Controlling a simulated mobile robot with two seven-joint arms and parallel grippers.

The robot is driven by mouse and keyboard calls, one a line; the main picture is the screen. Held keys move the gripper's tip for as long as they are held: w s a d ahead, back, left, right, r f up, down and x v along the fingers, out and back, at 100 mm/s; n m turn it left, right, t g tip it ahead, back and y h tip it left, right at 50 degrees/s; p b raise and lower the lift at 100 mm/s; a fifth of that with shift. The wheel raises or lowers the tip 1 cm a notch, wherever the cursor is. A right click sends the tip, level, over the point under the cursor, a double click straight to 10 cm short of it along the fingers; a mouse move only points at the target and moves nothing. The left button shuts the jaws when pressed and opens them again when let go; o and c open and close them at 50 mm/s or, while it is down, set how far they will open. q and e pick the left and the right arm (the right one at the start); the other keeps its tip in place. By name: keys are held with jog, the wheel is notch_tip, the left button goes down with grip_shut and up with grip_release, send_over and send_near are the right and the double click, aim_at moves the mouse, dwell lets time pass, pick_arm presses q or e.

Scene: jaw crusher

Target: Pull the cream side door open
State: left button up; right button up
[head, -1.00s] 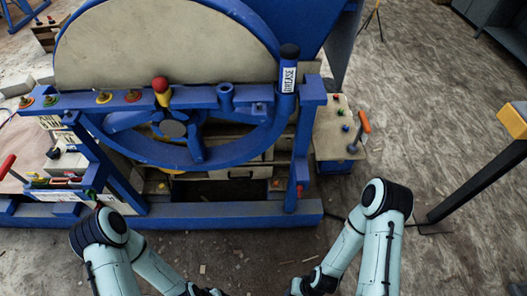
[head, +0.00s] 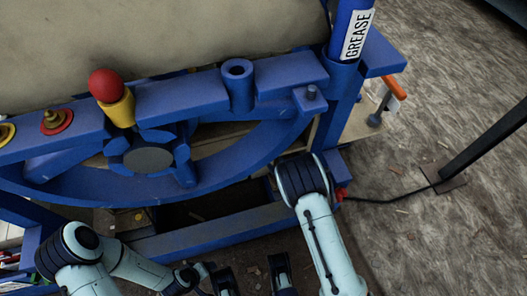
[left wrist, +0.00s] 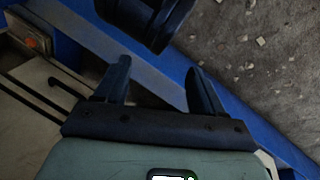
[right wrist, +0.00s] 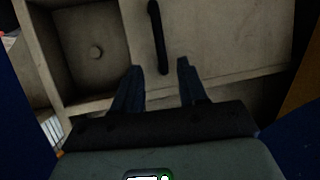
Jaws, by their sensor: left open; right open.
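The cream side door (right wrist: 210,40) fills much of the right wrist view. Its black bar handle (right wrist: 156,30) runs up the picture, and its lower end shows between the fingertips of my open right gripper (right wrist: 160,66). I cannot tell whether the fingers touch it. No wide gap shows along the door's lower edge. My left gripper (left wrist: 158,66) is open and empty over a blue beam; a black handle on a cream panel shows at left in its view. In the head view my right gripper (head: 282,275) is low in the middle; the door is largely hidden behind the blue wheel.
The blue wheel (head: 240,160) and the blue top rail (head: 180,97) stand in front. A cream recess (right wrist: 90,50) with a round knob lies beside the door. A blue base beam (left wrist: 230,110) crosses below the left gripper.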

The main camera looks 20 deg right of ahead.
jog(key=b+x, duration=0.3)
jog(key=x, duration=0.7)
jog(key=shift+w+f, duration=0.2)
pick_arm(q)
jog(key=shift+y, duration=0.3)
jog(key=f, duration=0.1)
jog(key=a+f, duration=0.1)
jog(key=f, duration=0.1)
jog(key=a+f, duration=0.1)
jog(key=shift+w+f, duration=0.3)
jog(key=shift+w, duration=0.1)
pick_arm(e)
grip_shut()
